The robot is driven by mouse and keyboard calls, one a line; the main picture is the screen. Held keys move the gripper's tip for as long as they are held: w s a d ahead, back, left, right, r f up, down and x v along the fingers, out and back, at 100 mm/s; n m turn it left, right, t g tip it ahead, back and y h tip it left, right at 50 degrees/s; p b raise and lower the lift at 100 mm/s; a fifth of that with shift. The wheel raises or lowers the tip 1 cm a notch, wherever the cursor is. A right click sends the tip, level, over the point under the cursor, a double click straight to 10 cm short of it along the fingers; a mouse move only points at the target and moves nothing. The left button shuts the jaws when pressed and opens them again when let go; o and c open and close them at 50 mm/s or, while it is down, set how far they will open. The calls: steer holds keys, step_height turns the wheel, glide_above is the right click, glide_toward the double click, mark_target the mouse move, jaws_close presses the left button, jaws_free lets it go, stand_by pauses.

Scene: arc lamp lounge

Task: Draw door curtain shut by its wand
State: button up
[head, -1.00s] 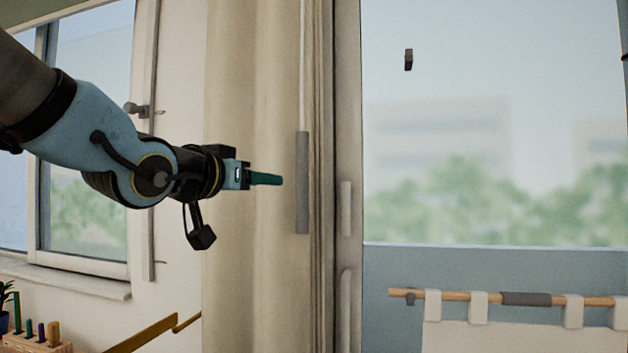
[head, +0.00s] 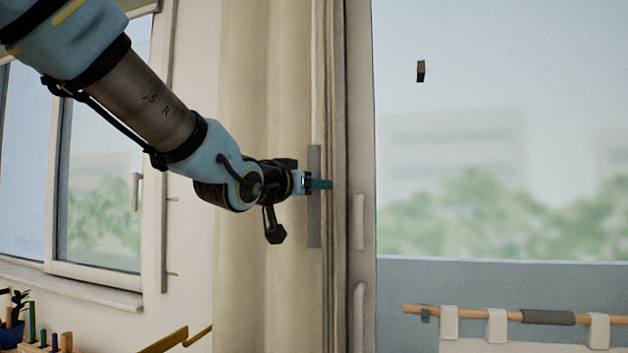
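The beige door curtain (head: 262,90) hangs bunched at the left side of the glass door (head: 470,130). Its wand hangs in front of the curtain's right edge, a thin pale rod with a grey grip (head: 314,228) at the lower end. My gripper (head: 321,184) comes in from the left at the middle of the grey grip. Its teal fingertips overlap the grip in the picture and reach a little past its right side. I see the fingers edge-on, so I cannot tell whether they are closed on the grip or apart.
A door handle (head: 359,310) is on the frame right of the curtain. A wooden rod (head: 450,310) with a hanging cloth crosses the lower right. A window (head: 105,180) with a sill is at left, with a plant (head: 15,305) below.

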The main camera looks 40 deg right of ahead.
steer(key=shift+w+d, duration=0.1)
steer(key=shift+d, duration=0.1)
jaws_close()
stand_by(0.3)
stand_by(1.1)
